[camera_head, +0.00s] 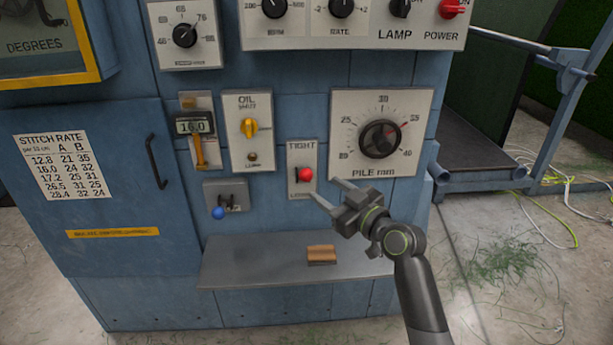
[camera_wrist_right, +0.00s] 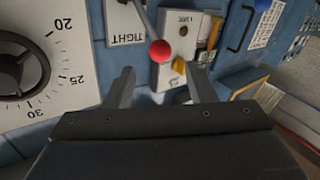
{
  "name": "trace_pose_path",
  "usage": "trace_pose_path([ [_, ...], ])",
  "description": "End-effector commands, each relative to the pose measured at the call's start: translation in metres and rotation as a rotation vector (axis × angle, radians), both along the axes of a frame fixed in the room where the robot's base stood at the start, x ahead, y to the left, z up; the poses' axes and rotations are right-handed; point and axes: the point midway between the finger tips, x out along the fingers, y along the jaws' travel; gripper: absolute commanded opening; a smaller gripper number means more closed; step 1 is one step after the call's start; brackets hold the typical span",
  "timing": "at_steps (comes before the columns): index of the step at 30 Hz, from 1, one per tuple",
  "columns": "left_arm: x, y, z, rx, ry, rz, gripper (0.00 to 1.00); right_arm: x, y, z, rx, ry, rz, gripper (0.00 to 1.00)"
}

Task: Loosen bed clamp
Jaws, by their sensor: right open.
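The bed clamp is a lever with a red ball knob (camera_head: 305,174) on a pale plate (camera_head: 301,153) marked TIGHT at the top, with a lower label partly legible. In the right wrist view the red knob (camera_wrist_right: 160,50) sits on a grey rod, beyond and between the fingertips. My right gripper (camera_head: 324,193) is open and empty, just right of and below the knob, fingers pointing at the panel. Its two fingers also show in the right wrist view (camera_wrist_right: 160,84). The knob appears apart from both fingers. My left gripper is not in view.
The PILE mm dial (camera_head: 380,137) is right of the lever. The OIL panel (camera_head: 249,131) with its yellow knob and a blue-knobbed lever (camera_head: 218,213) are to the left. A grey shelf (camera_head: 240,272) below carries a small brown block (camera_head: 321,254). Cables lie on the floor right.

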Motion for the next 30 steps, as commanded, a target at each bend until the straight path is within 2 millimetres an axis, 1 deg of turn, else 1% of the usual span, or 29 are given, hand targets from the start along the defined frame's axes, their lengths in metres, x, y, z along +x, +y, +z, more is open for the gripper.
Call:
trace_pose_path([
  [1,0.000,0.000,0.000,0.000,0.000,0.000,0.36,0.008,0.006,0.000,0.002,0.001,0.002,0.50],
  [3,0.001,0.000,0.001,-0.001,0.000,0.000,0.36,0.019,0.013,0.001,0.003,0.000,0.001,0.50],
  [9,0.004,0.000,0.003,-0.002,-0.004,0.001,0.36,0.046,0.031,0.000,0.002,0.001,0.001,0.50],
  [15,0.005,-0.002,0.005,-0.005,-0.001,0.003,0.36,0.065,0.043,0.000,0.001,0.001,0.001,0.50],
  [21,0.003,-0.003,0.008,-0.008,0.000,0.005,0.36,0.072,0.048,0.000,0.001,0.001,0.000,0.50],
  [29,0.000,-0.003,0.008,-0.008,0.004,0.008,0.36,0.073,0.048,0.000,0.001,0.001,0.000,0.50],
  [30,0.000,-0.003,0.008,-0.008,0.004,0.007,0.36,0.073,0.048,0.000,0.001,0.000,-0.001,0.47],
])
